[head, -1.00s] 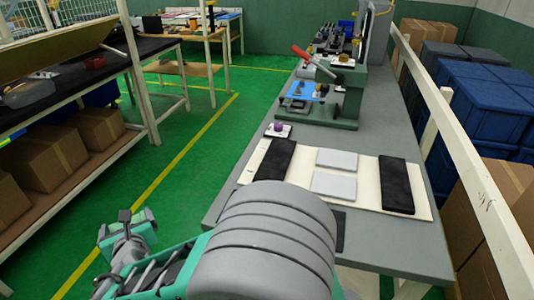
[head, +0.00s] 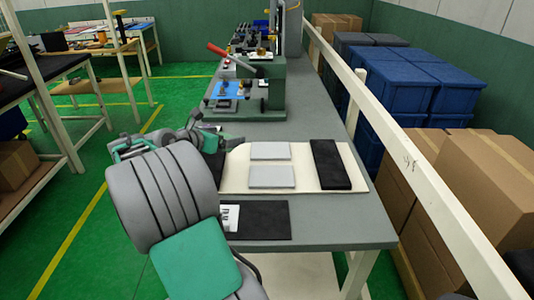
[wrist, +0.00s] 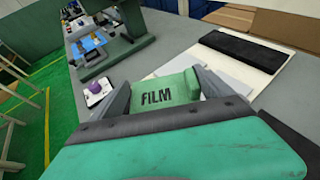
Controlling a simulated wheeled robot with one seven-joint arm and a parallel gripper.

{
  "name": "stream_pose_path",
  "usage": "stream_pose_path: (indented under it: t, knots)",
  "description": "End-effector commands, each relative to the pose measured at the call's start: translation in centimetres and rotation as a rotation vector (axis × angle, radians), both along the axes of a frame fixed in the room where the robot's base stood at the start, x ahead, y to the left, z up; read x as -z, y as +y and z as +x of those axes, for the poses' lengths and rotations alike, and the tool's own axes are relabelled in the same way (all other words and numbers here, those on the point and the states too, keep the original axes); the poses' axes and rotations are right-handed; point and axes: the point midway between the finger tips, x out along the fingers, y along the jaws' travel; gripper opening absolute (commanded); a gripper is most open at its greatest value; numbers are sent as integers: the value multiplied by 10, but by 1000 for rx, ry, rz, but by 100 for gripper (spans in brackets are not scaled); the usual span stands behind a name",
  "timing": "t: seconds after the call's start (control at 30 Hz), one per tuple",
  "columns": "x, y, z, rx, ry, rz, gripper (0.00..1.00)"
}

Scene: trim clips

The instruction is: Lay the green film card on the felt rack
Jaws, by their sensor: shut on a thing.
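The green film card (wrist: 168,93), marked FILM, is between the two fingers of my gripper (wrist: 165,86) in the wrist view. The gripper is shut on it, near the left end of the cream board. In the head view the gripper (head: 212,142) is small and partly hidden by my arm. The cream board (head: 312,153) carries a black felt-like bar (head: 328,163) at right and two pale grey plates (head: 270,151) in the middle. Its left end is hidden by my arm. I cannot tell which part is called the felt rack.
A black mat (head: 262,220) with a white label lies at the bench's near edge. A press with a red handle (head: 240,60) stands farther back. A small pad with a purple knob (wrist: 96,88) is left of the card. A white rail (head: 395,150) runs along the right.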

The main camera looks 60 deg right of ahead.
Motion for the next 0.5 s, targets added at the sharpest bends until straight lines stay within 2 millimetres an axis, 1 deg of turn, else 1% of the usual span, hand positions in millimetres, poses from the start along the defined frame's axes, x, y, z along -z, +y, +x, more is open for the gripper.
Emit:
stream_pose_path:
  t: [0.03,0.1,0.2,0.3,0.37,0.47,0.5]
  knots:
    - [2,-20,-22,70,0,0,52]
    - [0,-38,-46,146,1,0,52]
    - [-2,-54,-69,215,-1,-1,52]
    - [-1,-63,-79,245,1,1,52]
    - [3,-72,-80,250,2,1,52]
    - [14,-96,-78,251,3,2,52]
    - [20,-107,-77,250,3,2,52]
